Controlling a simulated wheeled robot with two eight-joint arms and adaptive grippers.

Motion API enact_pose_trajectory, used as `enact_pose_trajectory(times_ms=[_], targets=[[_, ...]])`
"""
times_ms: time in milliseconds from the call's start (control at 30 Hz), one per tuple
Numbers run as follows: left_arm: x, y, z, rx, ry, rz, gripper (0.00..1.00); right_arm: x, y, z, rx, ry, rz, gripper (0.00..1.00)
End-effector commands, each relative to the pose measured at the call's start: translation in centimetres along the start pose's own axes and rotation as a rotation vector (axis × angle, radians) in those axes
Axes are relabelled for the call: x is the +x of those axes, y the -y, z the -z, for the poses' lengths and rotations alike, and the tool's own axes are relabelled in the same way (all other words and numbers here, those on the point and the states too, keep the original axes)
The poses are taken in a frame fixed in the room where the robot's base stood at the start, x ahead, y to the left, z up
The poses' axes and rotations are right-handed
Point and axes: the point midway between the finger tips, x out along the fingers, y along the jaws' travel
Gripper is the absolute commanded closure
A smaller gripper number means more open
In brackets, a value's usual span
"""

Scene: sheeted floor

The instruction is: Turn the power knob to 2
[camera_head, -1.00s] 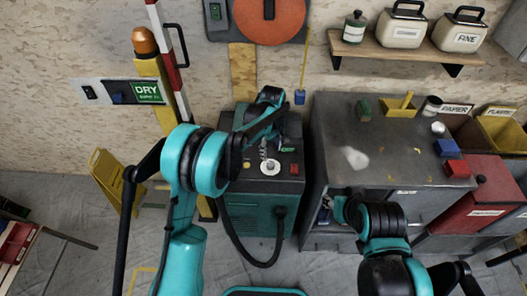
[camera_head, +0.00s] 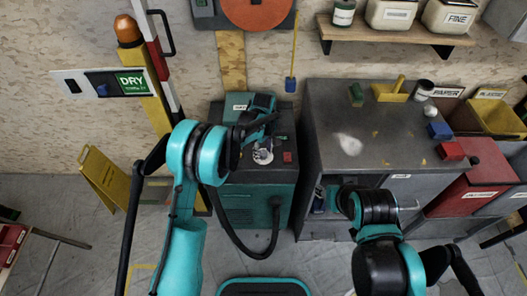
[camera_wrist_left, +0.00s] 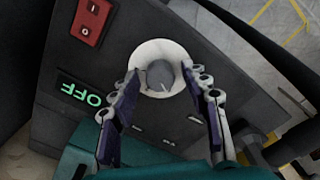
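The power knob (camera_wrist_left: 160,76) is a grey knob on a round white dial, on top of a dark green and black machine (camera_head: 245,205). In the head view the dial (camera_head: 263,156) is partly covered by my left gripper (camera_head: 262,143). In the left wrist view my left gripper (camera_wrist_left: 165,100) is open, with one finger on each side near the dial and a gap between them. A display beside the dial glows green and reads OFF (camera_wrist_left: 80,93). My right gripper (camera_head: 332,198) is by the grey cabinet's front; its fingers are not clear.
A red rocker switch (camera_wrist_left: 92,20) sits beside the dial. A black hose (camera_head: 245,245) loops at the machine's front. The grey cabinet (camera_head: 345,120) stands close to its right. A yellow folding sign (camera_head: 105,180) and striped post (camera_head: 160,100) are to the left.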

Motion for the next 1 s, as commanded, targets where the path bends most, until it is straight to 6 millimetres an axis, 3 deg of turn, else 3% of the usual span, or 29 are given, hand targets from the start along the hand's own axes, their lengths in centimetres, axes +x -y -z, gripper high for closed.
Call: enact_pose_trajectory(times_ms=[33, 133, 167, 567, 1000], targets=[[-0.01, 0.00, 0.00, 0.000, 0.000, 0.000, 0.72, 0.00, 0.00, 0.00, 0.000, 0.000, 0.000, 0.60], [-0.01, 0.00, 0.00, 0.000, 0.000, 0.000, 0.98, 0.00, 0.00, 0.00, 0.000, 0.000, 0.000, 0.60], [-0.01, 0.00, 0.00, 0.000, 0.000, 0.000, 1.00, 0.00, 0.00, 0.00, 0.000, 0.000, 0.000, 0.60], [0.00, 0.01, 0.00, 0.055, 0.000, 0.000, 1.00, 0.03, 0.00, -0.02, 0.000, 0.000, 0.000, 0.60], [0.01, 0.05, 0.01, 0.392, 0.000, 0.000, 1.00, 0.16, 0.00, -0.11, 0.000, 0.000, 0.000, 0.60]])
